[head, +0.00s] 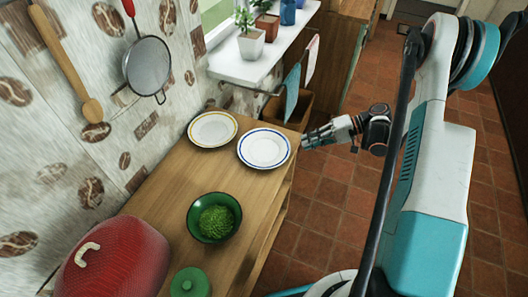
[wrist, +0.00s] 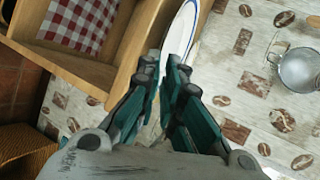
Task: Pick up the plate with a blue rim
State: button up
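The white plate with a blue rim (head: 265,148) lies on the wooden counter (head: 165,185), near its right edge. In the wrist view this plate (wrist: 184,28) shows as a narrow, edge-on strip beyond the fingertips. My gripper (head: 306,142) is just right of the plate, at about rim height, with its fingers pointing at it. In the wrist view my gripper (wrist: 162,64) has a gap between its teal fingers and holds nothing. The fingertips are close to the near rim; I cannot tell whether they touch it.
A yellow-rimmed plate (head: 213,129) lies left of the blue-rimmed one. A white sill (head: 250,68) with potted plants is behind. Open tiled floor lies right.

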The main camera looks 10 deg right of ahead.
aim_at(286, 148)
jog(key=shift+b+x, duration=1.25)
jog(key=shift+x, duration=1.85)
jog(key=shift+r, duration=0.1)
grip_shut()
jog(key=shift+r, duration=0.1)
